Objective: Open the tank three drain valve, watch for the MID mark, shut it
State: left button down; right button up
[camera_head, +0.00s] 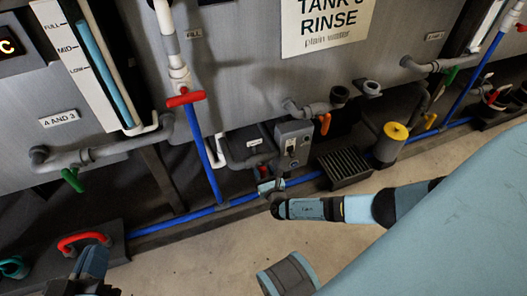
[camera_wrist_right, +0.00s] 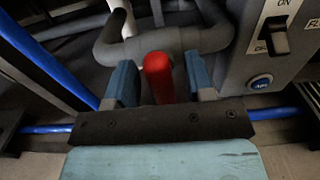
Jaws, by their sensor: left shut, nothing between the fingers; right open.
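The tank sign (camera_head: 325,20) reads "RINSE" and hangs at top centre. A sight gauge (camera_head: 108,75) with FULL, MID and LOW marks stands at upper left; its blue column reaches above MID, near FULL. My right gripper (camera_head: 268,187) is low beside the grey switch box. In the right wrist view, its open fingers (camera_wrist_right: 160,85) stand on either side of a red valve handle (camera_wrist_right: 158,77) under a grey pipe; contact is unclear. In the head view this handle (camera_head: 262,171) is mostly hidden. My left gripper (camera_head: 96,262) is shut and empty at lower left.
A switch box (camera_head: 293,143) adjoins the right gripper. A floor grate (camera_head: 343,167) and yellow-topped cylinder (camera_head: 392,140) stand to its right. An orange lever (camera_head: 325,123) and red-handled valve (camera_head: 185,98) are on pipes. A red-handled item (camera_head: 83,240) is near my left gripper.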

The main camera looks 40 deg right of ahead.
jog(key=shift+w, duration=0.2)
grip_shut()
